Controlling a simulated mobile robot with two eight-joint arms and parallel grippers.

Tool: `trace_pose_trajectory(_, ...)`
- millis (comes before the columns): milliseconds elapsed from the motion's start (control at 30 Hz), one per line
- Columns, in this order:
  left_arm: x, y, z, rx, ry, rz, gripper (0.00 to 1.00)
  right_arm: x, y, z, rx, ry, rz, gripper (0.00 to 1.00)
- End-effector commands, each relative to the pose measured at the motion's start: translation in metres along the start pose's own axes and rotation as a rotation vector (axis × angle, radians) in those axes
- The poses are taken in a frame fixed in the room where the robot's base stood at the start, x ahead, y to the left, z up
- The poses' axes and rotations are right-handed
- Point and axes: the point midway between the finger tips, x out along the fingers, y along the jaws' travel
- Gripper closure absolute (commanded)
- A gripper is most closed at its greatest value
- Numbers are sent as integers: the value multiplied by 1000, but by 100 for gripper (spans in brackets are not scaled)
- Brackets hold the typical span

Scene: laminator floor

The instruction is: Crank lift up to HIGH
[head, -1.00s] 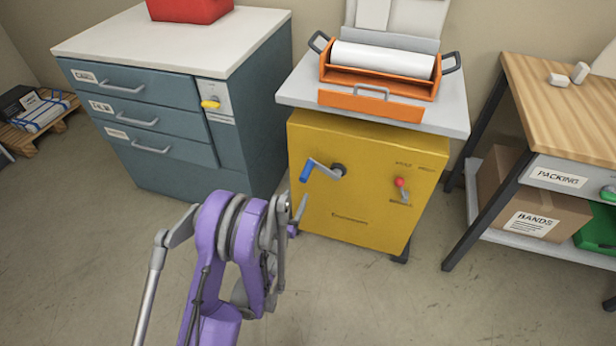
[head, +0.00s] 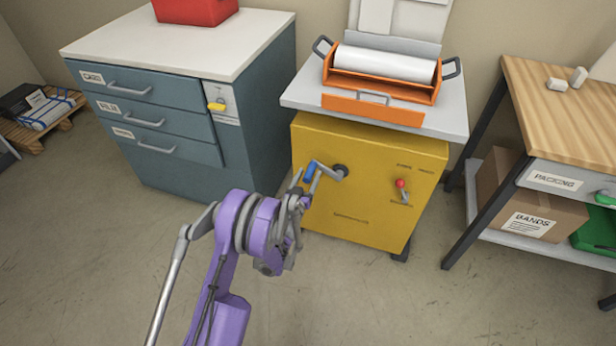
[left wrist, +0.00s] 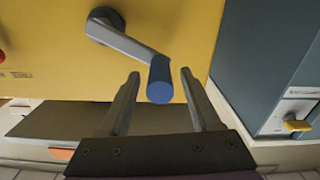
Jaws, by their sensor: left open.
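The yellow lift cabinet (head: 360,205) stands in the middle of the head view, with a grey top plate (head: 455,115). On its front is a grey crank (head: 328,170) with a blue handle (head: 310,171), pointing left from its hub. A red-knobbed lever (head: 401,184) is to the crank's right. My left gripper (head: 302,184) is open right at the blue handle. In the left wrist view the blue handle (left wrist: 160,80) shows between the two fingertips (left wrist: 158,76), with a gap to each side. My right gripper is out of view.
An orange tray (head: 372,108) with a white roll (head: 385,63) sits on the lift top. A blue-grey drawer cabinet (head: 165,150) stands at left. A wooden-topped packing bench (head: 560,100) is at right. The floor in front is clear.

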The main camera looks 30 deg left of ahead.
Motion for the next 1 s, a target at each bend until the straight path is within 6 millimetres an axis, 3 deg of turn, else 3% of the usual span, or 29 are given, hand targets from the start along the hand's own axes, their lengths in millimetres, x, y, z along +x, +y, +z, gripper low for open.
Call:
trace_pose_trajectory(100, 0, 0, 0, 0, 0, 0, 36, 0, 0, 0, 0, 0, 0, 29)
trace_pose_trajectory(467, 0, 0, 0, 0, 0, 0, 100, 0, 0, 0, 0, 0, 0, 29)
trace_pose_trajectory(1000, -1, 0, 0, 0, 0, 0, 100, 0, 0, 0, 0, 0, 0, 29)
